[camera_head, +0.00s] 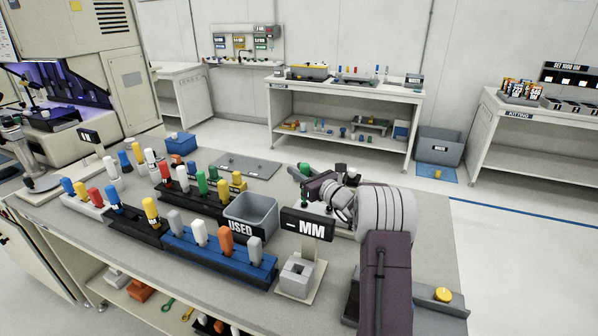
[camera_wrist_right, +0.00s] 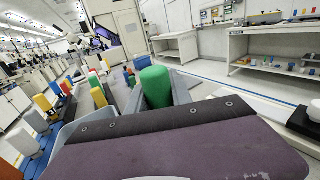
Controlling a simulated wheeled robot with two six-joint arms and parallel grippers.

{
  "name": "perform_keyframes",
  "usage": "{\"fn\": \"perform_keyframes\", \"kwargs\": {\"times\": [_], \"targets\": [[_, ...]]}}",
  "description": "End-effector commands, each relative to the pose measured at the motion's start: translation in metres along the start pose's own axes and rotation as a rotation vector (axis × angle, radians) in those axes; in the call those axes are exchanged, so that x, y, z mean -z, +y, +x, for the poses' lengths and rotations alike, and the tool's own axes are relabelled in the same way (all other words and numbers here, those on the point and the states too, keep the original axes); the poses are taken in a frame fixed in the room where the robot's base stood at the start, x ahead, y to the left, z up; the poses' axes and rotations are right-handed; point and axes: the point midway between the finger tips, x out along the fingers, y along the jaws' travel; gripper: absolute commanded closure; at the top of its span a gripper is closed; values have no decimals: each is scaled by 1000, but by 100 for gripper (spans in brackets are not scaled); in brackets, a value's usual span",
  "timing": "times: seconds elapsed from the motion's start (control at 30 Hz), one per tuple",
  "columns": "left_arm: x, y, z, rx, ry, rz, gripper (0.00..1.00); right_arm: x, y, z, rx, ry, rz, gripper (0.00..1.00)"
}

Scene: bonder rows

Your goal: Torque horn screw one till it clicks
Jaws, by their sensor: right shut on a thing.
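My right arm comes in from the lower right of the head view, and its gripper (camera_head: 306,180) is over the bench behind the MM sign (camera_head: 308,224). The gripper is shut on a green-handled tool (camera_head: 304,169). The green handle also stands up large in the right wrist view (camera_wrist_right: 155,86), just beyond my purple gripper body. I cannot make out the horn screw in either view. My left gripper is not in view.
A grey USED bin (camera_head: 262,208) stands left of the sign. A blue rack (camera_head: 215,262) and a dark rack (camera_head: 180,197) hold several coloured handles. A flat grey plate (camera_head: 247,166) lies farther back. A yellow knob (camera_head: 442,294) is at the right front. Bare bench shows around the plate.

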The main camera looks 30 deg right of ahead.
Motion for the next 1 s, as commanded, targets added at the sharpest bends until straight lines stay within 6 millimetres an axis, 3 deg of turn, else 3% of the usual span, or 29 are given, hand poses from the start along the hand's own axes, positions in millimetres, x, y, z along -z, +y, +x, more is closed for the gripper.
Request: {"fn": "perform_keyframes", "kwargs": {"times": [0.43, 1.0], "targets": [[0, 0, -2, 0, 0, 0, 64, -1, 0, 0, 0, 3, 1, 100], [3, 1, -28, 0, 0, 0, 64, -52, 0, 0, 0, -2, -2, 100]]}}
